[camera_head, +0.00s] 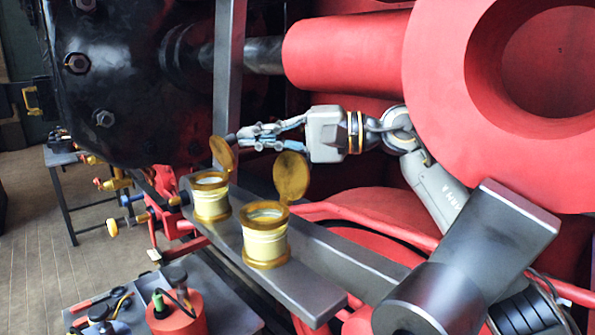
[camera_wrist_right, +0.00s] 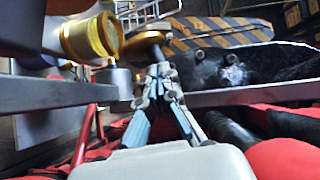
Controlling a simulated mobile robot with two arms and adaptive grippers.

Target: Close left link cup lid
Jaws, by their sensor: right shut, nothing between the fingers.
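The left link cup (camera_head: 211,202) is a brass-rimmed, cream-coloured cup on the grey steel bar. Its round brass lid (camera_head: 222,154) stands open, tilted up at the cup's far edge. My right gripper (camera_head: 232,138) reaches in from the right, shut and empty, with its fingertips beside the upper edge of this lid. I cannot tell if they touch. In the right wrist view the fingertips (camera_wrist_right: 154,52) overlap a brass lid (camera_wrist_right: 146,40) next to a brass-rimmed cup (camera_wrist_right: 88,40). My left gripper is not in view.
A second cup (camera_head: 265,242) stands nearer on the bar (camera_head: 310,285), its lid (camera_head: 291,178) also upright, close below my right gripper. A red rod (camera_head: 345,52) and large red ring (camera_head: 440,70) lie above and right. A vertical grey bar (camera_head: 229,70) rises behind the fingertips.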

